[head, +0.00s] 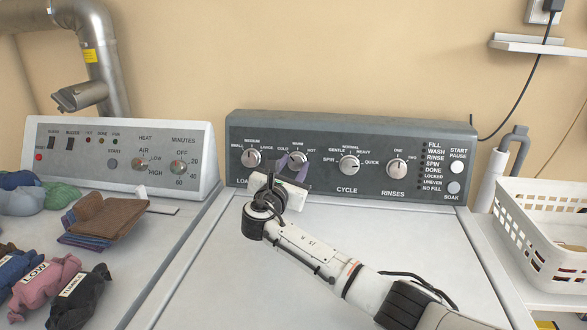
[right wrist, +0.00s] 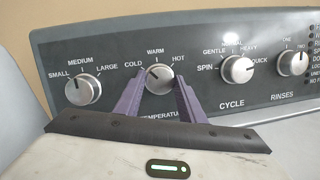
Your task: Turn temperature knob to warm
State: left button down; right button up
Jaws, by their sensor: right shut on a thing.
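The temperature knob (right wrist: 158,78) is a round silver dial on the dark grey washer panel (head: 400,187), with COLD at its left, WARM above and HOT at its right. In the head view my right gripper (head: 292,163) covers much of it. In the right wrist view the two purple fingers of my right gripper (right wrist: 157,92) reach up to the knob, one on each side, and are shut on it. The knob's exact pointer direction is hard to make out. My left gripper is not in view.
The load knob (head: 251,158), cycle knob (head: 349,165) and rinses knob (head: 396,167) sit on the same panel. A white dryer panel (head: 75,160) stands at the left, with folded cloths (head: 105,218) in front. A white basket (head: 520,235) is at the right. The washer lid is clear.

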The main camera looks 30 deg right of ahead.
jog(key=m+g+b, duration=0.1)
jog(key=m, duration=0.3)
jog(key=shift+a+f, duration=0.1)
jog(key=m+g, duration=0.1)
jog(key=m, duration=0.2)
jog(key=shift+w+b, duration=0.1)
jog(key=shift+b, duration=0.2)
jog(key=shift+m, duration=1.1)
jog(key=shift+g, duration=0.4)
jog(key=o, duration=1)
jog(key=shift+o, duration=0.2)
jog(key=shift+r, duration=0.2)
